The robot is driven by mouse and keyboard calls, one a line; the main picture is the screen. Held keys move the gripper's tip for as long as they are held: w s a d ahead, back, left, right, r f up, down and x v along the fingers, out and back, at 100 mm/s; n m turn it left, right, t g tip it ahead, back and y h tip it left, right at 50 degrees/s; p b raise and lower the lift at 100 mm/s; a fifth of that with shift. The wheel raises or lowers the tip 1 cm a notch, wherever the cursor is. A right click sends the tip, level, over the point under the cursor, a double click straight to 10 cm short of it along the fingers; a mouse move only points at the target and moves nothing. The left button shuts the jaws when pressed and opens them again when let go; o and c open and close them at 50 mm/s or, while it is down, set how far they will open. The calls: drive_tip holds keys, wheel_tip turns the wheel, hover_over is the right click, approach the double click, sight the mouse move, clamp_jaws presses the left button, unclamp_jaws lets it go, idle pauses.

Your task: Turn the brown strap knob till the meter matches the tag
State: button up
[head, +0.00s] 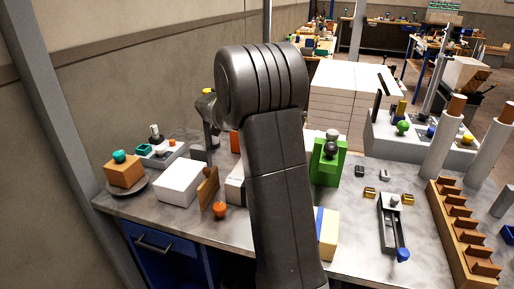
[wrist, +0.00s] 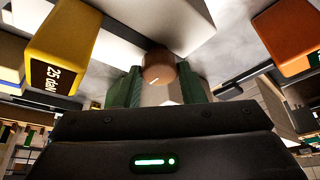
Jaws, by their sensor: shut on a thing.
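In the wrist view, the brown strap knob (wrist: 158,66) is a round cap with a short white mark on its face. My gripper (wrist: 157,88) is shut on it, with a green finger on each side. A yellow block (wrist: 65,45) at the upper left carries a black tag (wrist: 52,76) reading "25 daN", turned in the picture. I cannot make out a meter reading in either view. In the head view, my arm hides the gripper and the knob.
In the wrist view, an orange block (wrist: 284,38) is at the upper right. In the head view, a white box (head: 180,182), an orange ball (head: 220,209), a green stand (head: 326,165) and a wooden rack (head: 458,232) crowd the grey table (head: 355,250).

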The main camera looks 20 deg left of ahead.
drive_tip(key=m, duration=0.2)
drive_tip(key=m+g+h+p, duration=0.1)
drive_tip(key=m, duration=0.1)
drive_tip(key=shift+w+a+r+g, duration=0.1)
drive_tip(key=shift+r+g, duration=0.05)
drive_tip(key=shift+g, duration=0.15)
drive_tip(key=shift+m+g+p, duration=0.6)
drive_tip(key=shift+m+p, duration=0.25)
drive_tip(key=shift+m, duration=1.05)
drive_tip(key=shift+w, duration=0.1)
drive_tip(key=o, duration=1)
drive_tip(key=v, duration=1.1)
drive_tip(key=shift+a+r+p, duration=0.3)
drive_tip(key=shift+a+p, duration=0.05)
drive_tip(key=shift+a, duration=0.05)
drive_tip(key=shift+f, duration=0.1)
